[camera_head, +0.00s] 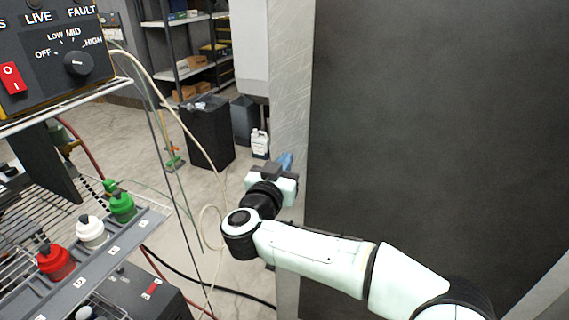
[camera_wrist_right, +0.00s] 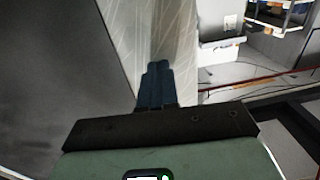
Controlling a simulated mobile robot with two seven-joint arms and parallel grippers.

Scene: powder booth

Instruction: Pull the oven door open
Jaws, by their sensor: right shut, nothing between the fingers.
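A tall dark grey panel (camera_head: 440,130) fills the right of the head view, bordered on its left by a pale scratched metal strip (camera_head: 290,110). They look like the oven door and its edge, but I cannot tell which part is the door; no handle shows. My right gripper (camera_head: 286,161) is in front of the strip, its blue fingers pointing away. In the right wrist view the shut, empty fingers (camera_wrist_right: 156,84) are in front of the scratched strip (camera_wrist_right: 174,35), with the dark panel (camera_wrist_right: 60,70) to the left. I cannot tell whether they touch it. My left gripper is out of view.
A wire rack (camera_head: 150,213) with red, white and green-capped bottles stands at left, below a control box (camera_head: 55,50) with a knob. Loose cables hang near my right gripper. A black bin (camera_head: 207,130) and white jug (camera_head: 260,144) stand behind on open floor.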

